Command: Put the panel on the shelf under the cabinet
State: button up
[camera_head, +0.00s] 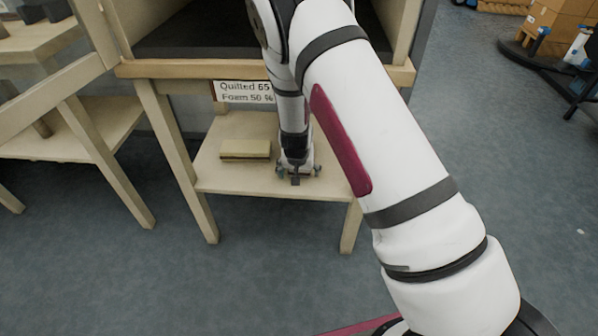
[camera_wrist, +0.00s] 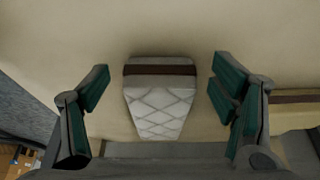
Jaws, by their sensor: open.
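A white quilted panel (camera_wrist: 160,105) with a dark brown band lies on the wooden shelf (camera_head: 225,181) under the cabinet (camera_head: 140,68). In the wrist view it is between the two green-padded fingers of my gripper (camera_head: 296,176), with a visible gap on each side. My gripper is open and down low over the shelf, near its front edge. In the head view my gripper and arm hide most or all of this panel.
A yellowish block with a darker stripe (camera_head: 245,149) lies on the shelf left of my gripper; part of it shows at the right in the wrist view (camera_wrist: 296,108). Another wooden bench (camera_head: 85,128) stands at left.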

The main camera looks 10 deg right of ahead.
jog(key=p+v, duration=0.4)
jog(key=v, duration=0.7)
jog(key=shift+s, duration=0.1)
